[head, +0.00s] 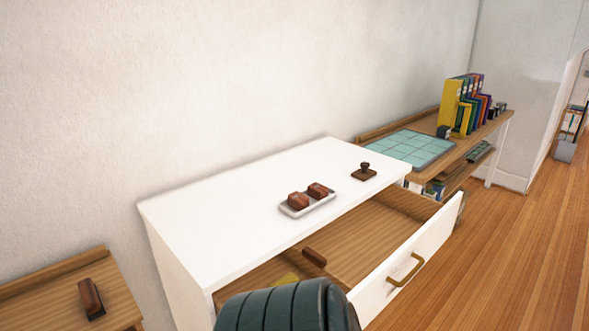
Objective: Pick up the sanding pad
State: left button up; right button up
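I cannot tell for certain which thing is the sanding pad. A brown block with a dark underside (91,299) lies on the small wooden table at the lower left. A brown piece with a round knob (364,173) sits on the white cabinet top, towards its right end. Two reddish-brown blocks, a left one (298,201) and a right one (318,190), rest in a white tray (296,213). A brown bar (314,257) and a yellow item (287,279) lie in the open drawer. Neither gripper is in view.
The white cabinet (220,235) has its drawer front (380,292) pulled out. My dark ribbed part hides some of the drawer. A wooden desk (465,153) behind holds a teal gridded mat (408,148) and several binders (460,103). Floor is free at the right.

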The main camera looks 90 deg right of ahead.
aim_at(363, 174)
jog(key=z, duration=3.25)
